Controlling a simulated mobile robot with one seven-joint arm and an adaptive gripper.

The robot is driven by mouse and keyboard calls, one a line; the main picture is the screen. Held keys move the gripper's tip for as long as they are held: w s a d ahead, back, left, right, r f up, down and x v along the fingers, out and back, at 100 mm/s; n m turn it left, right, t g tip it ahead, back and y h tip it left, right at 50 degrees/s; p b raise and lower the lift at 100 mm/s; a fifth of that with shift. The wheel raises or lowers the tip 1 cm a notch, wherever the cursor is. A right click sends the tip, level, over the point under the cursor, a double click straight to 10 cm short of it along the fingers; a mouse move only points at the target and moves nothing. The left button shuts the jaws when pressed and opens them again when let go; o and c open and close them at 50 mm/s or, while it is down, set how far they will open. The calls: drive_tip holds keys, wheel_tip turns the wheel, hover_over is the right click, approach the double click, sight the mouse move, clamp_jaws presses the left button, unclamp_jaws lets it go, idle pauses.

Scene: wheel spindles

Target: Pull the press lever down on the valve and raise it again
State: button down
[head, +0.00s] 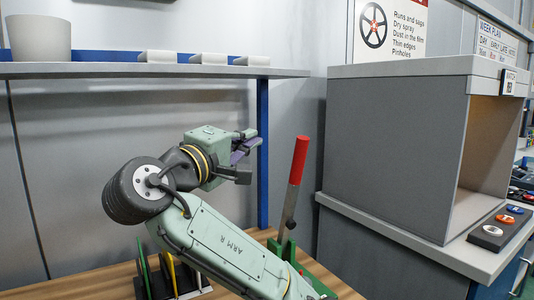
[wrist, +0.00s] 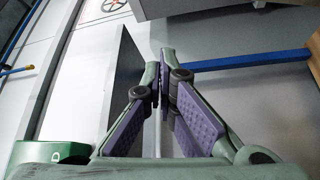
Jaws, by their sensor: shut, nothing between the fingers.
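The press lever (head: 290,205) is a grey bar with a red grip (head: 300,160) at its upper end. It stands nearly upright, its top leaning slightly right. Its green base (head: 284,248) is partly hidden behind my arm. My gripper (head: 247,155) is to the left of the red grip in the head view, apart from it. In the wrist view my gripper's (wrist: 162,85) purple-padded fingers come together at the tips with nothing held. I cannot make out the lever in the wrist view.
A shelf (head: 150,71) with a grey pot (head: 39,38) and several small blocks runs above, on a blue post (head: 262,150). A large grey booth (head: 395,150) stands right of the lever. Upright coloured plates (head: 168,272) in a rack stand on the wooden bench at lower left.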

drive_tip(key=w+d+p, duration=0.4)
drive_tip(key=w+d, duration=0.2)
drive_tip(key=shift+w+d+f+p, duration=0.15)
drive_tip(key=shift+w+d+p, duration=0.1)
drive_tip(key=shift+w+p, duration=0.15)
drive_tip(key=shift+d+f, duration=0.1)
drive_tip(key=shift+f, duration=0.05)
idle(0.5)
